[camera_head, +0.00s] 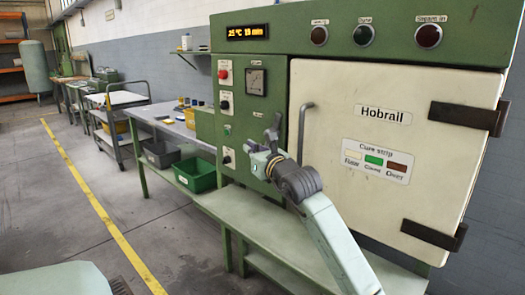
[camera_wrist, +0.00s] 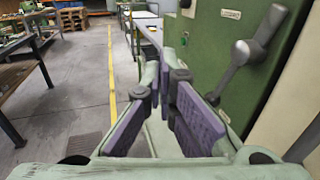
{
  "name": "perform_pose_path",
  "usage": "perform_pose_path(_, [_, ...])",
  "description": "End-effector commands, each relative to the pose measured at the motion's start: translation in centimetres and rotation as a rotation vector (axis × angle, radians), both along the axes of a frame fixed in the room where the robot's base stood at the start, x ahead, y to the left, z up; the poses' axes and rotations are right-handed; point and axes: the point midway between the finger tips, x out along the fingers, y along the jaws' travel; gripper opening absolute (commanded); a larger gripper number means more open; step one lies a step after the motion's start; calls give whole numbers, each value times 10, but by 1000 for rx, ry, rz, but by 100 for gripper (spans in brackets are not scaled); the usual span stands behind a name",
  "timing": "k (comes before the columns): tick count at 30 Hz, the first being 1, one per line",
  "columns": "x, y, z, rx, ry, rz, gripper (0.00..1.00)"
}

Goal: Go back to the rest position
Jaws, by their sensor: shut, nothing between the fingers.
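My gripper (camera_wrist: 162,65) is in the wrist view, its purple-padded fingers reaching forward and drawn together with nothing between them. In the head view my gripper (camera_head: 256,158) is small, in front of the green control panel left of the oven door. The oven door (camera_head: 385,190) is cream, labelled Hobrail, and looks closed. A grey lever (camera_head: 273,131) stands by the panel just above my gripper; a grey lever also shows right of the fingers in the wrist view (camera_wrist: 252,50), apart from them.
A green bench (camera_head: 270,228) runs under the oven. A side table (camera_head: 175,122) with small items stands left, a green bin (camera_head: 195,175) below it. A grey door handle (camera_head: 303,130) juts out. The floor along the yellow line (camera_head: 95,205) is clear.

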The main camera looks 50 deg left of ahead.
Motion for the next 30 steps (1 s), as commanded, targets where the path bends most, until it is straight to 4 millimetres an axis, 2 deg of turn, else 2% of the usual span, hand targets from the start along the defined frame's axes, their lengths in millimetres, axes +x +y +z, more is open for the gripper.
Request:
perform_pose_path(3, [-7, -1, -1, -1, 2, 0, 0])
perform_pose_path(11, [-9, -1, 0, -1, 2, 0, 0])
perform_pose_path(14, [-24, 1, 4, 22, 24, 40, 0])
perform_pose_path(17, [-65, 3, 19, 90, 95, 157, 0])
perform_pose_path(20, [-128, -4, 48, 200, 217, 342, 0])
perform_pose_path(22, [-173, -19, 73, 290, 324, 490, 0])
perform_pose_path(24, [-214, -43, 101, 381, 442, 640, 0])
perform_pose_path(26, [-244, -68, 125, 458, 555, 771, 0])
perform_pose_path(27, [-261, -87, 140, 507, 637, 857, 0])
perform_pose_path(30, [-289, -137, 174, 613, 847, 1059, 0])
